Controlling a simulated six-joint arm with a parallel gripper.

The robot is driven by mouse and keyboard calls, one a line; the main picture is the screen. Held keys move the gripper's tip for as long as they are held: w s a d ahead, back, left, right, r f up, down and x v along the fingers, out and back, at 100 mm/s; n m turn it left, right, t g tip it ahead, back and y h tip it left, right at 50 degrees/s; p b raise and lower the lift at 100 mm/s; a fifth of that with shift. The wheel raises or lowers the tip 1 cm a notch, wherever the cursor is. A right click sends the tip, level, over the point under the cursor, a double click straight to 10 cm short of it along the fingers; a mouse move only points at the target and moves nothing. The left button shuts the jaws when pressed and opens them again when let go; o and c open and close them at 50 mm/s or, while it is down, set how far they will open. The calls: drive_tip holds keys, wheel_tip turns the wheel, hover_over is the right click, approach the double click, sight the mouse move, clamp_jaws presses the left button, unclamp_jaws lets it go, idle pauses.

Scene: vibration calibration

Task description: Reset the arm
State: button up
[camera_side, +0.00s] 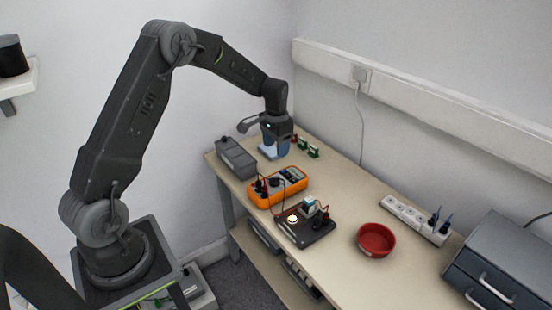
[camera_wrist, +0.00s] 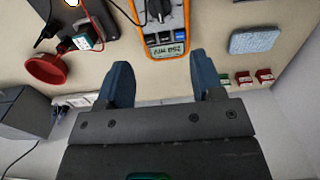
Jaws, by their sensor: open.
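My gripper (camera_wrist: 165,82) shows in the wrist view with its two blue fingers spread apart and nothing between them. In the side view my gripper (camera_side: 270,152) hangs over the far end of the wooden bench (camera_side: 345,200), pointing down. The orange multimeter (camera_wrist: 172,18) lies just beyond the fingertips in the wrist view. In the side view the orange multimeter (camera_side: 278,187) lies in front of the gripper, apart from it. My arm is raised and bent, reaching over from the left.
A grey box (camera_side: 236,158) sits at the bench's far left corner. A black board (camera_side: 306,228) with wires, a red bowl (camera_side: 375,240), a power strip (camera_side: 415,218) and a grey drawer unit (camera_side: 505,262) stand along the bench. Small green and red blocks (camera_wrist: 244,78) and a blue-grey pad (camera_wrist: 254,40) lie near the gripper.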

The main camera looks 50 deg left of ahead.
drive_tip(key=shift+r, duration=0.65)
drive_tip(key=s+d+r+t, duration=0.1)
drive_tip(key=s+d+r, duration=0.4)
drive_tip(key=r, duration=0.3)
drive_tip(key=s+d+r+t, duration=0.2)
drive_tip(key=s+d+r, duration=0.4)
drive_tip(key=r, duration=0.2)
drive_tip(key=s+d+r+t, duration=0.1)
drive_tip(key=s+d, duration=0.2)
drive_tip(key=s, duration=0.5)
drive_tip(key=s+d+r+t, duration=0.1)
drive_tip(key=s+d, duration=0.3)
drive_tip(key=s, duration=0.4)
drive_tip(key=shift+s+t, duration=0.3)
drive_tip(key=shift+s, duration=0.05)
